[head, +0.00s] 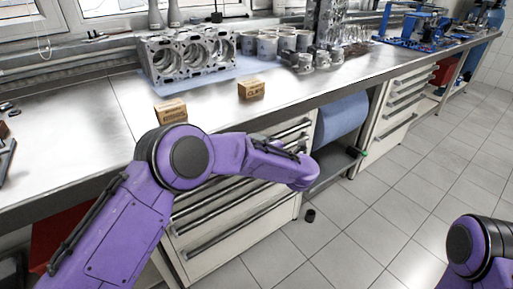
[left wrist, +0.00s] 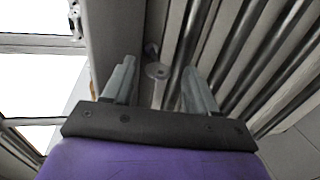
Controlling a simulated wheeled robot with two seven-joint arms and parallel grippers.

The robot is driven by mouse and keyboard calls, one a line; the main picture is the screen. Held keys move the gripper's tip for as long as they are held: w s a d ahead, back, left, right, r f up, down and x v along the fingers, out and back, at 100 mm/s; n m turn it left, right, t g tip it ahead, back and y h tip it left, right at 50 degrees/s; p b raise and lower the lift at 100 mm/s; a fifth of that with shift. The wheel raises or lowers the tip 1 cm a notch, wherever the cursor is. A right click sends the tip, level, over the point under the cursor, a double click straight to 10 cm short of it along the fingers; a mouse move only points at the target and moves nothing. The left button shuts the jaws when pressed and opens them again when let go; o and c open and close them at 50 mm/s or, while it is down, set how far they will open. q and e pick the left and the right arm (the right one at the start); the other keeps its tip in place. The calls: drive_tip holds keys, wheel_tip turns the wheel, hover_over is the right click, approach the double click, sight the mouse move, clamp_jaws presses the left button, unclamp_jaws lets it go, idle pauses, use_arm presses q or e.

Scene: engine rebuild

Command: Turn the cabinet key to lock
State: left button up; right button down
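In the left wrist view, a small grey key (left wrist: 158,71) with a round head sits at a round lock (left wrist: 150,48) on the pale cabinet face. My left gripper (left wrist: 157,78) is open, with one finger on each side of the key. I see no clear contact between fingers and key. In the head view, the white drawer cabinet (head: 240,248) stands under the bench, and my purple left arm reaches across its front. The left gripper and key are hidden there. Part of my right arm shows at the lower right; its gripper is out of frame.
A blue roll (head: 342,118) hangs right of the cabinet. A small dark cylinder (head: 310,215) is on the tiled floor, which is otherwise largely clear.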

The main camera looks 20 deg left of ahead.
use_arm(q)
drive_tip(key=v, duration=1)
drive_tip(key=shift+d, duration=0.25)
drive_tip(key=shift+r, duration=0.1)
drive_tip(key=s+a+f+m+t+h+p, duration=0.1)
drive_tip(key=s+a+f+m+h, duration=0.15)
drive_tip(key=f+m, duration=0.35)
drive_tip(key=s+a+f+m+t+h, duration=0.1)
drive_tip(key=s+a+f+m+h, duration=0.15)
drive_tip(key=f+m, duration=0.3)
drive_tip(key=s+a+f+m+h+p, duration=0.1)
drive_tip(key=s+f+m+h, duration=0.25)
drive_tip(key=f+m, duration=0.3)
drive_tip(key=s+a+f+m+g+p, duration=0.1)
drive_tip(key=s+a+f+g, duration=0.2)
drive_tip(key=s, duration=0.7)
drive_tip(key=s+a+f+m+g+p, duration=0.1)
drive_tip(key=s+a+f+g, duration=0.1)
drive_tip(key=s+a, duration=0.4)
drive_tip(key=s+a+f+m+g+p, duration=0.1)
drive_tip(key=s+a+f+g+p, duration=0.1)
drive_tip(key=s, duration=1.2)
drive_tip(key=a+f+g, duration=0.1)
drive_tip(key=a+f, duration=0.1)
drive_tip(key=a, duration=0.1)
drive_tip(key=shift+s+g, duration=0.3)
drive_tip(key=shift+s, duration=0.1)
